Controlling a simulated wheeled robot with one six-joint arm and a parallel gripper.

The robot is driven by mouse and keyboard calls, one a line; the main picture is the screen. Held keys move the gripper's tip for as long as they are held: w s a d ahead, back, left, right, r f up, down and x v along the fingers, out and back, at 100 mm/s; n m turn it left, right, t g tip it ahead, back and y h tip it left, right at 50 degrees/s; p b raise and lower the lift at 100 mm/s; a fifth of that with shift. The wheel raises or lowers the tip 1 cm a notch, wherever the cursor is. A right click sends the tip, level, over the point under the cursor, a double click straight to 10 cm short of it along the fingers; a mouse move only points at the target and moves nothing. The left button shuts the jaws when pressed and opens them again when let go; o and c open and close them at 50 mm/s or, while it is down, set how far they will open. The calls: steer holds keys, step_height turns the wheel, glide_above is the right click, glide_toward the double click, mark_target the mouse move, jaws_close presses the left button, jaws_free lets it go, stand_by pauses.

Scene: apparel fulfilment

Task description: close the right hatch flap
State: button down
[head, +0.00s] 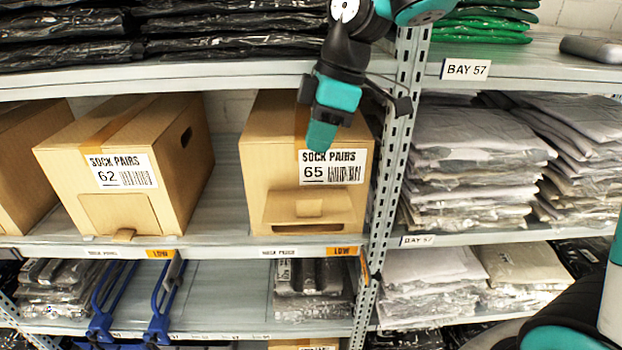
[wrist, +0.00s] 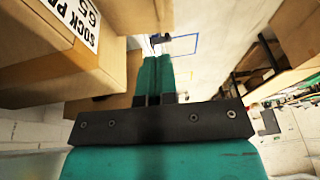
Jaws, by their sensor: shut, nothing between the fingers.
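The right carton (head: 272,165), labelled SOCK PAIRS 65, stands on the middle shelf. My gripper (head: 321,138) points down in front of the carton's upper front, just above the label and apart from the flap. In the wrist view my gripper's teal fingers (wrist: 153,78) are together and empty, with the carton (wrist: 45,65) at upper left.
The carton labelled 62 (head: 175,150) stands to the left, its hatch panel (head: 118,210) looking nearly flat. A perforated upright (head: 388,190) stands close at the right. The upper shelf edge (head: 200,80) runs behind my arm. Bagged garments (head: 470,165) fill the right bay.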

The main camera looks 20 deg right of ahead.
mark_target(305, 200)
steer(key=x, duration=0.2)
steer(key=p+x, duration=0.1)
steer(key=x, duration=0.2)
steer(key=d+p+x, duration=0.1)
steer(key=x, duration=0.2)
steer(key=shift+s+a+f, duration=0.15)
steer(key=shift+s+f, duration=0.2)
steer(key=shift+s, duration=0.05)
